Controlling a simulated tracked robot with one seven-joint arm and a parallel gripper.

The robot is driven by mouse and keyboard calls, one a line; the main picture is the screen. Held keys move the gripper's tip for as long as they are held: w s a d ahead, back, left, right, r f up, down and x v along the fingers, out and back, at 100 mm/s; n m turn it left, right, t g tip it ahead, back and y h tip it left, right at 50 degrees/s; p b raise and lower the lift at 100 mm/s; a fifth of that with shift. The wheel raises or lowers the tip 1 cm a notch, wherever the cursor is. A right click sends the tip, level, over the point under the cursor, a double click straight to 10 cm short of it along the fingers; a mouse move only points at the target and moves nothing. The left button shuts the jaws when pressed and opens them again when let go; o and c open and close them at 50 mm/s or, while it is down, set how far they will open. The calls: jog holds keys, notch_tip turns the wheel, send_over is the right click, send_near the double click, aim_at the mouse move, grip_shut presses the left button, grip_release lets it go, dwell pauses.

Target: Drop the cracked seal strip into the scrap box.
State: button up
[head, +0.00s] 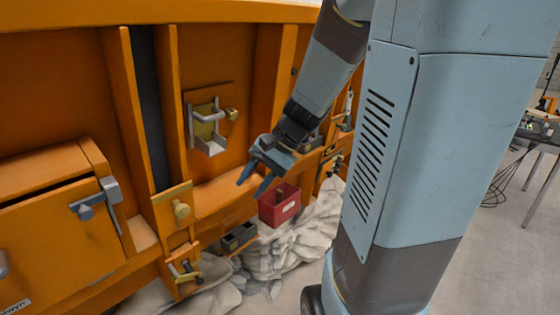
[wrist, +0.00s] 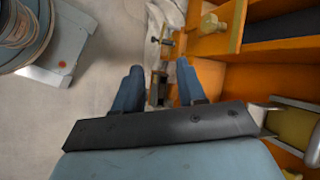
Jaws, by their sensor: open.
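A red open box (head: 284,212) with a small white label stands low beside the orange wall; its label is too small to read, so I cannot confirm it is the scrap box. Something dark and brownish shows inside it. My gripper (head: 252,186) is open, above and left of the red box in the head view. In the wrist view its two blue fingers (wrist: 158,78) are spread, with nothing held between them. I cannot make out the cracked seal strip for sure in either view.
A dark open tray (head: 238,238) sits left of the red box, near pale crumpled material (head: 290,248). The orange wall (head: 60,85) has a dark vertical channel (head: 150,110), a metal bracket (head: 207,125) and brass knobs.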

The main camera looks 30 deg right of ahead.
jog(key=s+d+r+n+t+h, duration=0.1)
jog(key=s+r+n+t+h, duration=0.3)
jog(key=s+r+n+h, duration=0.3)
jog(key=s+r+n, duration=0.2)
jog(key=s, duration=0.1)
jog(key=shift+d+r, duration=0.3)
jog(key=shift+r, duration=0.1)
dwell(0.9)
